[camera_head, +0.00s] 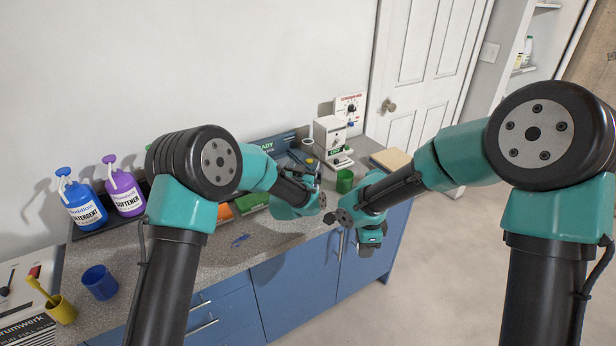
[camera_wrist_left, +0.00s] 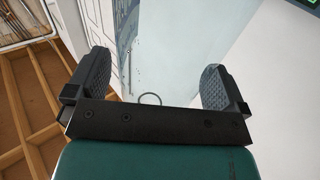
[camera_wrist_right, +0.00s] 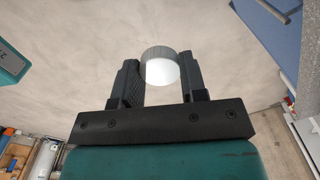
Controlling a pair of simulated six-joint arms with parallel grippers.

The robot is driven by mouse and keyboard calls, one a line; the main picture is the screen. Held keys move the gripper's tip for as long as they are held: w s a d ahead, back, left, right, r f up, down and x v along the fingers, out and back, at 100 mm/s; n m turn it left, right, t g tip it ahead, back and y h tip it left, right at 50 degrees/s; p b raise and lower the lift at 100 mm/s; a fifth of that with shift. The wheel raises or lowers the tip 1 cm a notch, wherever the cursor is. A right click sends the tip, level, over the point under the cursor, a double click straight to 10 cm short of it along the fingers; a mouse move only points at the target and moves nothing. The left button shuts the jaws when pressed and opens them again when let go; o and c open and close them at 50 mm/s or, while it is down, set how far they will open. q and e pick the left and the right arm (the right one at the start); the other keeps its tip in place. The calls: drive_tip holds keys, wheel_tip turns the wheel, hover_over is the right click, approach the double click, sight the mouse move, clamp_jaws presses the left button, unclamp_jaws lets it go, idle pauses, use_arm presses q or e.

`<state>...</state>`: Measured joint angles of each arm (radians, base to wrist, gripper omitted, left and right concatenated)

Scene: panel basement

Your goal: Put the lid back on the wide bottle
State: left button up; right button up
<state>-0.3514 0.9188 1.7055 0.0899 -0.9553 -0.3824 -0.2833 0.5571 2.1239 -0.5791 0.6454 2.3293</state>
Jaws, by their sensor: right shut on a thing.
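My right gripper (camera_wrist_right: 160,80) is shut on a short round piece with a grey ribbed rim and a white face, which looks like the lid (camera_wrist_right: 161,70). It holds the piece between its fingertips, with pale floor behind it. My left gripper (camera_wrist_left: 156,85) is open with nothing between its fingers. In the head view both wrists are close together near the counter's front edge, and the lid cannot be made out. I cannot pick out the wide bottle for sure; my arms hide part of the counter.
On the grey counter (camera_head: 225,262) stand a blue detergent bottle (camera_head: 84,210), a purple softener bottle (camera_head: 124,194), a blue cup (camera_head: 99,282), a yellow cup (camera_head: 62,310) and a green cup (camera_head: 344,181). A white machine (camera_head: 329,137) stands at the back. Floor (camera_head: 425,270) is clear at right.

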sight(304, 163)
use_arm(q)
drive_tip(key=c, duration=1)
drive_tip(key=shift+r, duration=0.2)
drive_tip(key=shift+r, duration=1.55)
drive_tip(key=shift+s+r, duration=0.25)
drive_tip(key=shift+s, duration=2.4)
drive_tip(key=shift+s+r, duration=0.25)
drive_tip(key=shift+s, duration=2.4)
drive_tip(key=shift+s+r, duration=0.25)
drive_tip(key=shift+s, duration=2.4)
